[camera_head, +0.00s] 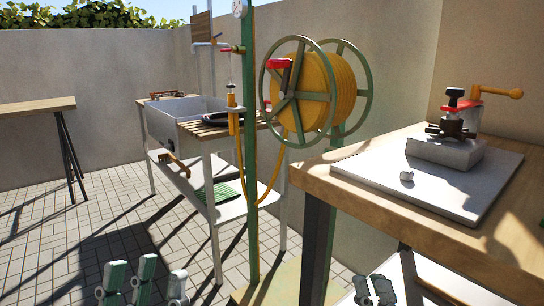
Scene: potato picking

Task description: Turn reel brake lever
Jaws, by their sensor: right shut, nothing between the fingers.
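The hose reel (328,92) has green spoked rims and a wound yellow hose, and stands upright on a green post. A red lever (280,64) shows at the upper left of its near rim and looks like the brake lever. A smaller red part (267,104) shows lower at the left edge of the rim. My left gripper (145,283) is at the bottom left, low and well away from the reel, with its fingers apart and nothing seen between them. My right gripper (374,290) is at the bottom, below the reel, with its fingers together and empty.
A wooden workbench (320,185) at right holds a white board (350,172), a clamp device with an orange crank (495,92) and a small white piece (407,176). A sink stand (175,118) is behind the green post (250,200). The paved floor at left is mostly open.

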